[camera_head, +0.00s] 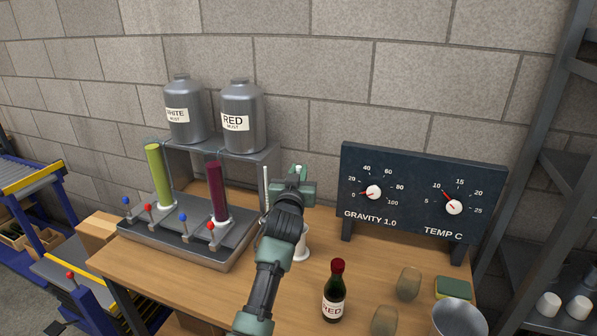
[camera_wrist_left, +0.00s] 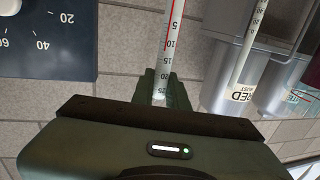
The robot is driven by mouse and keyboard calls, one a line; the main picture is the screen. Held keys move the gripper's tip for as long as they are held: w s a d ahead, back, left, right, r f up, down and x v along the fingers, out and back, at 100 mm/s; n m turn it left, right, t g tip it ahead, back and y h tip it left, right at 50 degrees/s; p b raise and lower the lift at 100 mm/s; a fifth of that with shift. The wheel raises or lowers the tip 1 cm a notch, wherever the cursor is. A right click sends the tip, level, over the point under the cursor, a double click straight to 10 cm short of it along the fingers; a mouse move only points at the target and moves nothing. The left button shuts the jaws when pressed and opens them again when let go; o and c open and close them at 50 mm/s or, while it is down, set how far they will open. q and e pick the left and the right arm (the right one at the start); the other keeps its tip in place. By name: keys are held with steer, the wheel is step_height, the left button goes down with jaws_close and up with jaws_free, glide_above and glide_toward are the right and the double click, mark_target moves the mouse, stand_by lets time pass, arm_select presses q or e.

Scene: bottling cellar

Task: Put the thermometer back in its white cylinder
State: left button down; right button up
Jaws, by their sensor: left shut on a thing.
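My left gripper (camera_head: 293,182) is shut on the thermometer near its top end, with a pale tip showing between the fingers in the head view. In the left wrist view the thermometer (camera_wrist_left: 174,32) is a white scaled rod with a red line, running out of frame from the gripper (camera_wrist_left: 161,94). A white cylinder (camera_head: 304,246) stands on the bench below, partly hidden behind my left arm. I cannot tell whether the thermometer's lower end is inside it. My right gripper is not in view.
Another white scaled rod (camera_head: 266,185) stands left of my gripper. The filler stand with green and red tubes (camera_head: 217,190) is further left. A gauge board (camera_head: 420,195) stands right. A red-capped bottle (camera_head: 334,292), sponge (camera_head: 453,288) and metal bowl (camera_head: 459,319) are in front.

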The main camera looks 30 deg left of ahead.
arm_select(q)
steer(key=shift+f+b, duration=1.1)
steer(key=shift+f, duration=0.65)
steer(key=c, duration=1.3)
jaws_free()
steer(key=b+v, duration=0.1)
steer(key=v, duration=0.7)
